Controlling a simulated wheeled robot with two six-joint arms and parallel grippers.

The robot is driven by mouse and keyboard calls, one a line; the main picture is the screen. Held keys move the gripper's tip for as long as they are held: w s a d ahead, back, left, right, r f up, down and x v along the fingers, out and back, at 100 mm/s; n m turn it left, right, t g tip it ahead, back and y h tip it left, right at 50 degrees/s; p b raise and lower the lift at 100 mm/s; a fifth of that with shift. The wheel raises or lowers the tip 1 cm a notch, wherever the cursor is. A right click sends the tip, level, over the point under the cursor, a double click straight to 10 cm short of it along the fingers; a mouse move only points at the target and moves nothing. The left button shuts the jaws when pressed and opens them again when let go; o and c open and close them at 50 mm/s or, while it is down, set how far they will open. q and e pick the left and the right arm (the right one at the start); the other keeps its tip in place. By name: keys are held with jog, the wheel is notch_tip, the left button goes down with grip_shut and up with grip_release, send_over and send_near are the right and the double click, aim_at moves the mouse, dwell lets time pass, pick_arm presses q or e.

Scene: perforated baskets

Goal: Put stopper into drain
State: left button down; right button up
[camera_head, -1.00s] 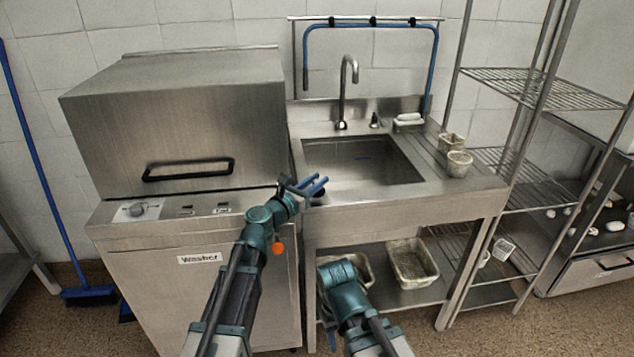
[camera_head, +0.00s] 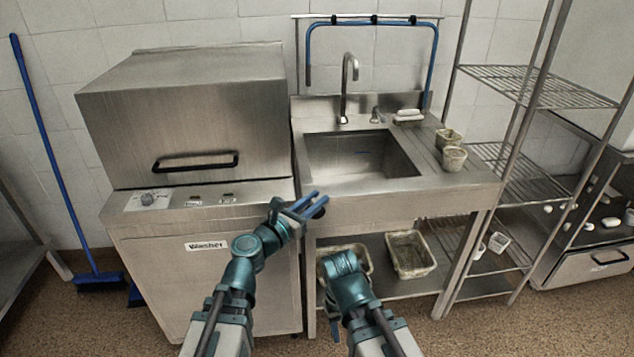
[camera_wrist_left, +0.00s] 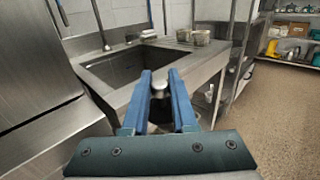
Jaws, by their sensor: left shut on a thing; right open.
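My left gripper (camera_head: 312,204) is shut on the stopper (camera_head: 319,211), in front of the sink's front left corner. In the left wrist view the stopper (camera_wrist_left: 160,88) shows a rounded metal top between the two blue fingers, with a dark part below. The sink basin (camera_head: 361,172) is beyond the gripper, and it also shows in the left wrist view (camera_wrist_left: 125,73). The drain is not clearly visible; only a small blue mark shows in the basin. My right gripper (camera_head: 333,322) is low in front of the lower shelf, open, mostly hidden behind its own wrist.
The washer (camera_head: 200,247) stands close on the left of the sink. A faucet (camera_head: 345,85) rises behind the basin. Two cups (camera_head: 454,158) stand on the right drainboard. Tubs (camera_head: 411,255) sit on the lower shelf. A wire rack (camera_head: 535,85) stands on the right.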

notch_tip(320, 180, up, 16)
jog(key=p, duration=1.5)
jog(key=shift+p, duration=0.35)
jog(key=shift+f, duration=0.15)
jog(key=shift+d, duration=0.1)
